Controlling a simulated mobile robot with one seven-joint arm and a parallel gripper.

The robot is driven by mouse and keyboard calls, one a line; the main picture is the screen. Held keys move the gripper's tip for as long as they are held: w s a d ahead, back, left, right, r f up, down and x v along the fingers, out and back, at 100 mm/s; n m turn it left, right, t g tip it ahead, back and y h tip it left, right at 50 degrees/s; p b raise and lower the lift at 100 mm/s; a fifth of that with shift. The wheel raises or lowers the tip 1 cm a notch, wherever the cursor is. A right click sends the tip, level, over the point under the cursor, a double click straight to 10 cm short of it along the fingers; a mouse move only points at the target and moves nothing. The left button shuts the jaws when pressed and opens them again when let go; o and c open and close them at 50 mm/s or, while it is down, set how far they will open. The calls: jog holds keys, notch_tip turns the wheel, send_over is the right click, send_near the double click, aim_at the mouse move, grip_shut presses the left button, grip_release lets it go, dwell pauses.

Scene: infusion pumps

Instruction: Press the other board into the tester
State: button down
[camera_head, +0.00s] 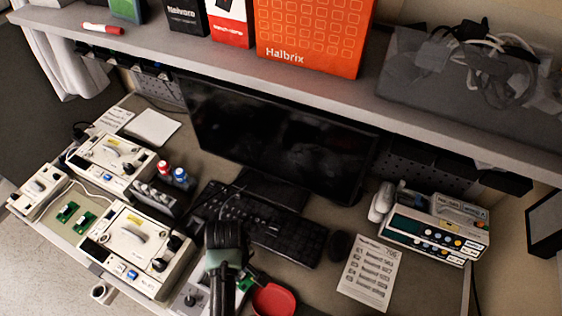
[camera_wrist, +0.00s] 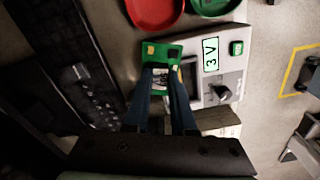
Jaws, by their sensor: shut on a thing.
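My gripper (camera_wrist: 168,78) is shut on a green board (camera_wrist: 152,50) with yellow and dark parts on it; the board also shows in the head view (camera_head: 245,283), beside my dark wrist. The light grey tester (camera_wrist: 236,72) lies right beside and partly beneath the board in the wrist view. It has a display reading "3 V" (camera_wrist: 210,53), a small green square (camera_wrist: 237,48) and a dark knob (camera_wrist: 222,93). My fingers hide part of the tester, and I cannot tell whether the board touches it. Two more green boards (camera_head: 67,211) (camera_head: 84,222) lie at the left in the head view.
A red dish (camera_wrist: 155,10) and a green dish (camera_wrist: 215,5) stand close by. The keyboard (camera_head: 270,228) and monitor (camera_head: 270,130) are behind. White pump units (camera_head: 135,245) (camera_head: 108,160) stand left, another pump (camera_head: 435,228) right. A printed sheet (camera_head: 368,270) lies on the table.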

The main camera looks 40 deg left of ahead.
jog(key=s+a+f+n+b, duration=0.2)
jog(key=s+a, duration=0.1)
jog(key=s+a+f+n+b, duration=0.1)
jog(key=b, duration=0.1)
jog(key=shift+s+a+f+n, duration=0.1)
jog(key=shift+s+a+n, duration=0.1)
jog(key=shift+a+n, duration=0.2)
jog(key=shift+f, duration=0.4)
jog(key=shift+f+b, duration=0.5)
jog(key=shift+f, duration=0.25)
dwell(0.8)
jog(key=c, duration=0.7)
grip_release()
jog(key=shift+o, duration=0.2)
notch_tip(320, 180, up, 7)
jog(key=p, duration=0.7)
